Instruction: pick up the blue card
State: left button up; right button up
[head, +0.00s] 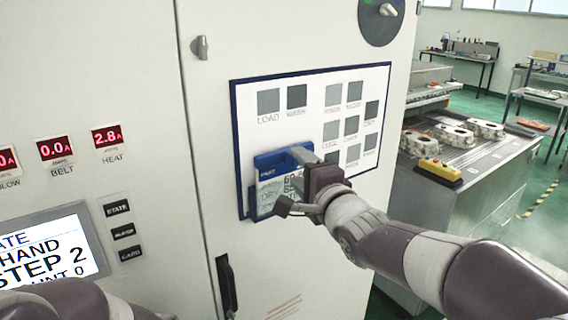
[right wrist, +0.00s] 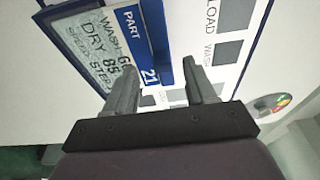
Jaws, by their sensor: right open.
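The blue card (head: 268,163) is upright at the lower left of a white, blue-edged board on the cabinet door. Its pale face, with printed lines, is partly hidden by my right gripper (head: 292,182). In the right wrist view the card (right wrist: 135,45) reads PART 21, with wash and dry lines. There the right gripper (right wrist: 160,68) is open, one finger over the card's face side and the other beyond its blue edge. The edge appears between the fingers; contact cannot be told. My left gripper is out of view; only part of my left arm shows at the bottom left.
The board (head: 310,85) carries several grey squares with labels. Left of it are red displays (head: 57,148) and a screen (head: 50,250). A black door handle (head: 226,285) is below. A conveyor bench with castings (head: 480,128) and a yellow control box (head: 440,168) stands at right.

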aim_at(296, 162)
jog(key=p+x, duration=0.1)
jog(key=x, duration=0.2)
jog(key=shift+w+a+p, duration=0.1)
jog(key=shift+w+p, duration=0.25)
jog(key=shift+w, duration=0.05)
jog(key=shift+s+r, duration=0.1)
jog(key=c, duration=0.8)
jog(key=shift+s+d+r, duration=0.1)
jog(key=shift+s+d, duration=0.1)
grip_shut()
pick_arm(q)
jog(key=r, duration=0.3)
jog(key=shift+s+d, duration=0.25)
pick_arm(e)
jog(key=shift+w+a, duration=0.1)
